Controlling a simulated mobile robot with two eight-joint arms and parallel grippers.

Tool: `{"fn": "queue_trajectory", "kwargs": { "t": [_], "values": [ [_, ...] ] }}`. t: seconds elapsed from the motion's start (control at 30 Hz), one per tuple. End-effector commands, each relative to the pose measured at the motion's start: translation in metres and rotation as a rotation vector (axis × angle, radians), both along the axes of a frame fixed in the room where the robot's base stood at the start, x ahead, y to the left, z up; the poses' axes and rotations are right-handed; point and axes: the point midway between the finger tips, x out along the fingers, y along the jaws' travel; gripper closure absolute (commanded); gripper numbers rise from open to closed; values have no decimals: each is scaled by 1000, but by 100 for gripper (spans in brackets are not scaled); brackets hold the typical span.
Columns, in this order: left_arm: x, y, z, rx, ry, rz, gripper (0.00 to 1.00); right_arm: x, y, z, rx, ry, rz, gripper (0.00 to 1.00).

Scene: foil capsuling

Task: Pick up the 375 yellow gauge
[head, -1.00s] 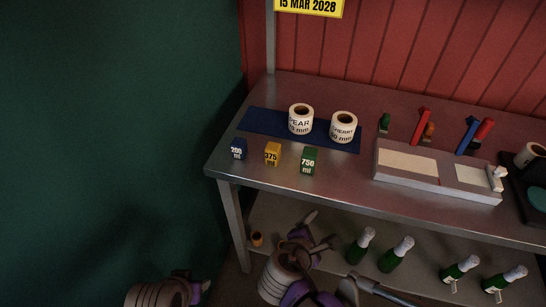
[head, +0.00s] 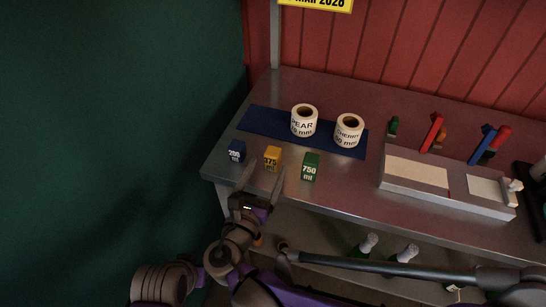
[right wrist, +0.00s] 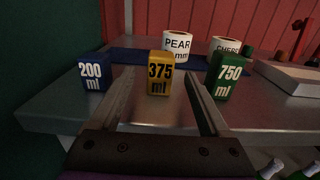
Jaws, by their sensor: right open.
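The yellow 375 ml gauge (head: 272,158) stands upright near the front left edge of the metal table. A blue 200 ml gauge (head: 237,151) stands to its left and a green 750 ml gauge (head: 311,167) to its right. My right gripper (head: 260,181) is open and empty, just in front of the yellow gauge. In the right wrist view the yellow gauge (right wrist: 159,73) shows centred between and beyond the spread fingers (right wrist: 160,95). The left finger is near the blue gauge, the right finger near the green one. My left gripper does not show clearly.
Two label rolls, pear (head: 304,121) and cherry (head: 348,130), stand on a blue mat (head: 260,122) behind the gauges. A grey tray block (head: 440,188) lies to the right, with red and blue items behind it. Bottles (head: 404,253) are on the shelf below.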

Motion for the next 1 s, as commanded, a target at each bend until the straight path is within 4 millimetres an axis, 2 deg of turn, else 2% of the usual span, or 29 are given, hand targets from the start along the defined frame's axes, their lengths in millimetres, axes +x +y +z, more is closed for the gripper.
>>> {"fn": "queue_trajectory", "kwargs": {
  "t": [0.33, 0.67, 1.0],
  "values": [
    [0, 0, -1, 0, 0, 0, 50, 43, -15, 5, 0, 0, -3, 20],
    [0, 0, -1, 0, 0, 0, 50, 49, -16, 5, 2, 0, 1, 22],
    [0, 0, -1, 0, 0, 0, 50, 49, -16, 5, 2, 0, 0, 83]
  ]
}}
